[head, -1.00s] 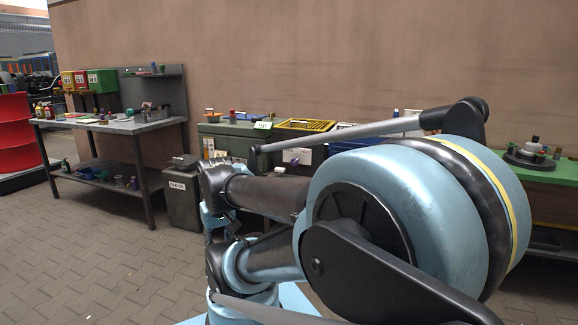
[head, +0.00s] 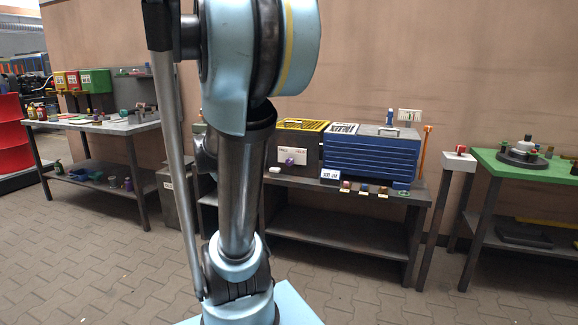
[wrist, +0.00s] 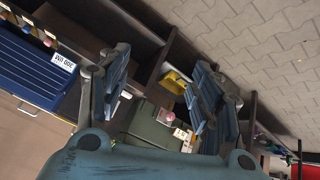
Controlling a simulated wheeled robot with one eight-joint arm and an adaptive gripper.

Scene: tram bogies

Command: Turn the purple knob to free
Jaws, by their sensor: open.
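The purple knob (head: 296,156) sits on the white front plate of a dark box with a yellow grid top (head: 303,125) on the bench. The lettering on the plate is too small to read. In the wrist view I cannot make the knob out; the near finger may hide it. My gripper (wrist: 162,85) is open in the wrist view, its two blue fingers apart with nothing between them. In the head view my upright arm hides the gripper.
A blue drawer chest (head: 372,155) stands right of the box, with several small coloured items (head: 365,189) before it. A green box (wrist: 153,128) shows between my fingers. A green table (head: 525,170) is at right, a grey workbench (head: 95,127) at left. Paved floor is open in front.

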